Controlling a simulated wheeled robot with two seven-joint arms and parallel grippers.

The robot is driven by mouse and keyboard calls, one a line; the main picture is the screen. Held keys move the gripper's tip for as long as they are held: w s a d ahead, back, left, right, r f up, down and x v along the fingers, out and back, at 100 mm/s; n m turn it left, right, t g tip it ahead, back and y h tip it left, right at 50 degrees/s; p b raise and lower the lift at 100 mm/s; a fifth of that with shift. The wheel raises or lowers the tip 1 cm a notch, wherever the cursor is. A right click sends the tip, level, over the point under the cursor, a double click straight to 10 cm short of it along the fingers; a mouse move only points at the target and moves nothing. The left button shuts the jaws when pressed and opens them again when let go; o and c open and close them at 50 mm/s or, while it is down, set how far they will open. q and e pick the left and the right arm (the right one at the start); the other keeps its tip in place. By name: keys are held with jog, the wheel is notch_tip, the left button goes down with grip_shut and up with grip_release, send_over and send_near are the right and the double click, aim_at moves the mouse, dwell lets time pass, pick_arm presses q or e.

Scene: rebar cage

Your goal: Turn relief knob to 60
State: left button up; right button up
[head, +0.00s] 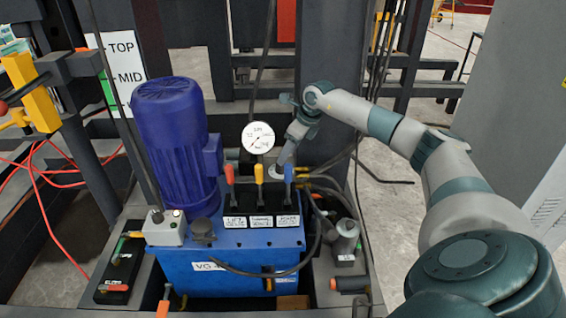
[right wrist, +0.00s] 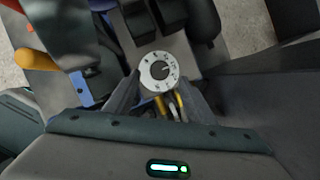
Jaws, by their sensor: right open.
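The relief knob (right wrist: 158,71) shows in the right wrist view as a round dial with a white face, dark marks and a dark centre. The marks are too small to read for certain. My right gripper (right wrist: 158,88) is open, with one dark finger on each side of the knob; I cannot tell whether either finger touches it. In the head view my right gripper (head: 289,145) reaches down behind the levers of the blue hydraulic unit (head: 230,262), and the knob is hard to make out there. My left gripper is not in view.
A pressure gauge (head: 258,137) stands just left of my right gripper. Red, yellow and blue-handled levers (head: 259,174) stand in front. A blue motor (head: 172,140) rises at left. Black hoses (head: 345,170) and a dark post (head: 328,60) are close behind and to the right.

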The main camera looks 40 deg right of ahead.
aim_at(281, 168)
jog(key=shift+x, duration=2.7)
jog(key=c, duration=1)
